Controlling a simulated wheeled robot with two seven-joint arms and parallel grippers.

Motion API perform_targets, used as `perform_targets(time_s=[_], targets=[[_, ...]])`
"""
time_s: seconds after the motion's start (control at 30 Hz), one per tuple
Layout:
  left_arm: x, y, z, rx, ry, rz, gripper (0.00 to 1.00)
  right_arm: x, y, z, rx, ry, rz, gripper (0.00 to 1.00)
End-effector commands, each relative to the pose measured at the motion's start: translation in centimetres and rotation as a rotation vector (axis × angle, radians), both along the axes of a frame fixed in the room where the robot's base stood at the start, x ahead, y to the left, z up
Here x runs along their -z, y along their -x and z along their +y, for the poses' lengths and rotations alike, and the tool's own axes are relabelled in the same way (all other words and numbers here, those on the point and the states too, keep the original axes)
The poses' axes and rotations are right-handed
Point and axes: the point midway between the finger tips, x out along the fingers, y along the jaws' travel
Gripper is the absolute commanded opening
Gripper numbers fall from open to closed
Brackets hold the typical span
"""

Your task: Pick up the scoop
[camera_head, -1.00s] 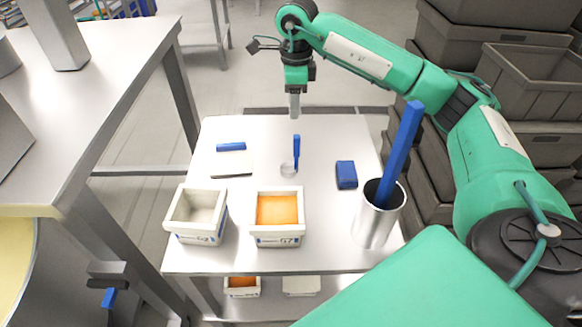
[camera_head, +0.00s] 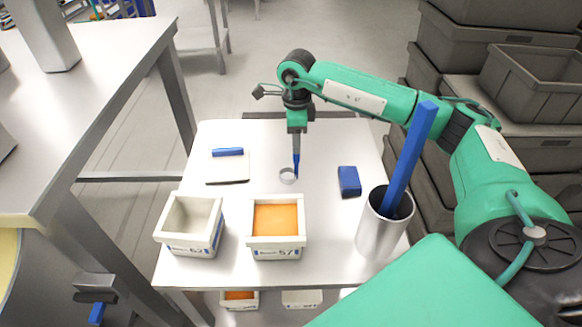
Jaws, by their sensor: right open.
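The scoop (camera_head: 289,176) lies on the small white table, a round metallic bowl with a blue handle (camera_head: 296,163). The handle points away from me, and its far end is hidden by my right gripper. My right gripper (camera_head: 297,151) points straight down at the far end of the handle. Its jaws are open; I cannot tell whether the handle is between them. My left gripper is not in view.
A white box with orange filling (camera_head: 275,242) and an empty white box (camera_head: 186,245) stand at the table's near edge. A metal cup (camera_head: 376,236) holds a tall blue-handled tool. A blue block (camera_head: 349,181) and a white-and-blue scraper (camera_head: 228,168) flank the scoop. A larger table (camera_head: 100,85) stands left.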

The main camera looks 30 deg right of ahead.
Motion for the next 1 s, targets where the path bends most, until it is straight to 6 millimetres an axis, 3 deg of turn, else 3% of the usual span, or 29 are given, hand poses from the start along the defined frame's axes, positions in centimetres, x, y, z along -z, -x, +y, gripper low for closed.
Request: perform_targets(time_s=[0.3, 0.6, 0.67, 0.83, 1.0], targets=[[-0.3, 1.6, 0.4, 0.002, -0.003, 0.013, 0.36, 4.3, 0.1, 0.6, 0.0, 0.0, 0.004, 0.44], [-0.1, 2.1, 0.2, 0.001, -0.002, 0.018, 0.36, 5.0, 0.0, 0.6, 0.0, 0.0, 0.0, 0.44], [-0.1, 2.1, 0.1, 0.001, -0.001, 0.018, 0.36, 5.0, 0.0, 0.6, 0.0, 0.0, 0.0, 0.36], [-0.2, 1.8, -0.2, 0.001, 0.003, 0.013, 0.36, 5.0, 0.0, 0.6, 0.0, 0.0, 0.0, 0.02], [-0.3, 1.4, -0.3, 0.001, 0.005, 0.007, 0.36, 4.9, 0.0, 0.6, 0.0, 0.0, 0.0, 0.0]])
